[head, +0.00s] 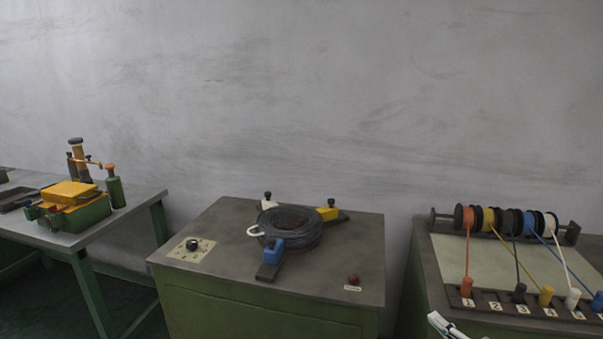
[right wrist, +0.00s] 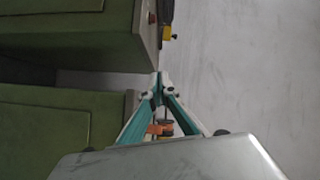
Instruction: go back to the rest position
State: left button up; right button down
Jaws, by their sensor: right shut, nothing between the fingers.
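My right gripper (head: 441,324) shows only in part at the bottom edge of the head view, in front of the right-hand cabinet. In the right wrist view its fingers (right wrist: 158,84) meet at the white tips, shut, with nothing held between them. The tips point toward the gap by the green cabinets and the grey wall. My left gripper is in neither view.
A middle green cabinet (head: 205,254) carries a dark coil (head: 290,229) on a three-armed holder. A right cabinet carries several wire spools (head: 487,219) with coloured strands. A left table (head: 128,212) holds a yellow-and-green device (head: 72,200). Gaps separate these stations.

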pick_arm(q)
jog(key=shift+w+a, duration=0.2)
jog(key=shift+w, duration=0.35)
pick_arm(e)
jog(key=s+a+f+n+g+h, duration=0.1)
jog(key=s+a+f+n, duration=0.3)
jog(key=s+f, duration=0.3)
jog(key=s+a+f+n+g+h, duration=0.1)
jog(key=s+a+f+n, duration=0.3)
jog(key=s, duration=0.5)
jog(key=s+a+f+n+g, duration=0.3)
jog(key=s+a+f+n, duration=0.2)
jog(key=f, duration=0.5)
jog(key=s+n, duration=0.2)
jog(key=s, duration=0.1)
jog(key=shift+s+n+h, duration=0.35)
jog(key=shift+n+h, duration=0.05)
jog(key=shift+a, duration=0.1)
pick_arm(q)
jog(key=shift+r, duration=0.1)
